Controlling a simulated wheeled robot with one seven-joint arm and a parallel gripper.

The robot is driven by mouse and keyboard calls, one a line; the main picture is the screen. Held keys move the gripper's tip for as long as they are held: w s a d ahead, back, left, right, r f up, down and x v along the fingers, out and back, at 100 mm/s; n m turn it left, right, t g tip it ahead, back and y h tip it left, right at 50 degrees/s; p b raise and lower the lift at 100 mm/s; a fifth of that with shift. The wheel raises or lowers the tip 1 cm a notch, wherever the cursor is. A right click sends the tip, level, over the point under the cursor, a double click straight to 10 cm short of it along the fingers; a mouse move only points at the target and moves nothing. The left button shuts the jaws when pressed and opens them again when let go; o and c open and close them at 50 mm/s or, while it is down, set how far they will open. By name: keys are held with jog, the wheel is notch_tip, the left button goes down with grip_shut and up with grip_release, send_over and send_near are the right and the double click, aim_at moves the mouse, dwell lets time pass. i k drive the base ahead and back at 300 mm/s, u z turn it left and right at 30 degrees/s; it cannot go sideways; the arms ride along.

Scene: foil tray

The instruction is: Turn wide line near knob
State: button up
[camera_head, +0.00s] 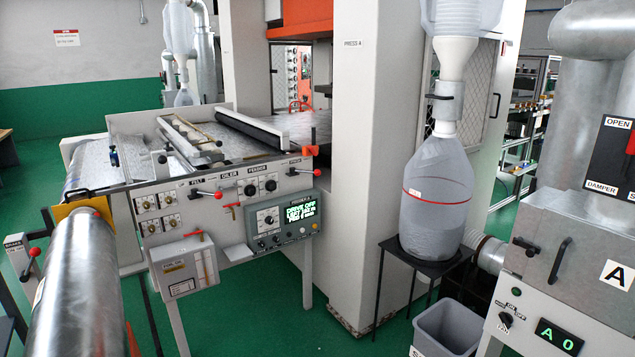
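The line-side machine front (215,190) stands left of centre and carries several knobs. A block of small brass knobs (160,212) sits at its left, each beside a white label. Two black knobs (260,187) sit further right, under labels that seem to read OILER and FEEDER. The labels by the brass knobs are too small to read, so I cannot tell which one is the wide line near knob. My gripper is not in view.
Red-ended levers (216,195) stick out of the machine front. A large metal roll (75,285) blocks the lower left. A white press column (355,200), a clear bag (436,200) on a black stand and a grey bin (447,325) stand right. Green floor (265,310) is open below.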

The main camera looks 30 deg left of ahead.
aim_at(271, 185)
jog(key=i, duration=1.15)
jog(key=u, duration=2.1)
jog(key=i, duration=2.25)
jog(key=z, duration=1.6)
